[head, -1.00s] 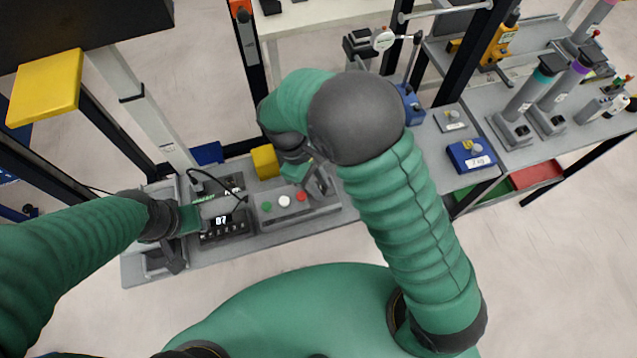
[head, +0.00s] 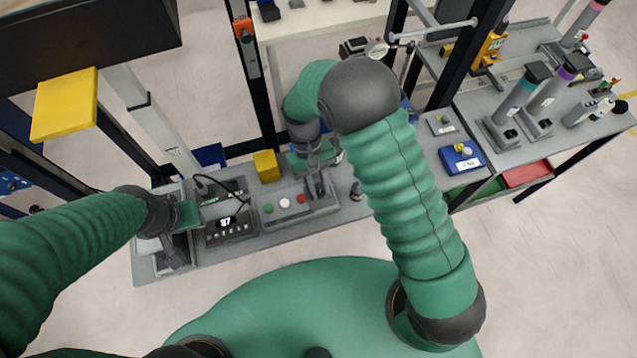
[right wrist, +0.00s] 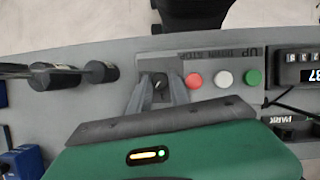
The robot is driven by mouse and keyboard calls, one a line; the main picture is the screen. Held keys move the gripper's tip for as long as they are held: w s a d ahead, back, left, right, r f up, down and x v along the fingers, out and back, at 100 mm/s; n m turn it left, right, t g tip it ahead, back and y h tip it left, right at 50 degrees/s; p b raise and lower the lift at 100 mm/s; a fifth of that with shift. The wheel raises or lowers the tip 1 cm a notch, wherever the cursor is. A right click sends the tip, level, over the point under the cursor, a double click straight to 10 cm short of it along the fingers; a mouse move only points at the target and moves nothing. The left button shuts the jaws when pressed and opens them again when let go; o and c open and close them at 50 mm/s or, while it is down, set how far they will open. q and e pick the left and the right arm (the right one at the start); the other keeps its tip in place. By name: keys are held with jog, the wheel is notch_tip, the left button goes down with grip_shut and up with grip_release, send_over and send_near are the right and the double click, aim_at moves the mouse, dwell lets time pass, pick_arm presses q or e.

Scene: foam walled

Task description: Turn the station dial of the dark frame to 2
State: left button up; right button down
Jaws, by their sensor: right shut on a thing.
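The control panel (head: 290,214) stands on the grey bench with green, white and red buttons. At its right end my right gripper (head: 319,190) points down. In the right wrist view its two fingers (right wrist: 158,92) are shut on a small dark knob, the station dial (right wrist: 158,82), beside the red button (right wrist: 194,80). The dial's setting cannot be read, and the fingers partly hide it. My left gripper (head: 188,214) is at the bench's left end, left of the display box; its jaws do not show clearly.
The display box (head: 230,229) reads about 87 and has a cable above it. A yellow block (head: 266,166) stands behind the panel. Dark cylindrical posts (right wrist: 100,72) stand on the bench beyond the dial. A blue box (head: 462,158) sits on the right bench.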

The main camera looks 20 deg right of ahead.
jog(key=shift+w+d+r+m+y+p, duration=0.15)
jog(key=shift+m+y+p, duration=0.3)
jog(key=shift+m, duration=0.65)
jog(key=shift+w+m+y+p, duration=0.2)
jog(key=shift+m+y+p, duration=0.25)
jog(key=shift+m, duration=0.65)
jog(key=c, duration=1.5)
grip_release()
jog(key=o, duration=0.3)
jog(key=shift+s, duration=0.1)
jog(key=v, duration=1.6)
jog(key=shift+r+b, duration=0.25)
jog(key=shift+b, duration=0.15)
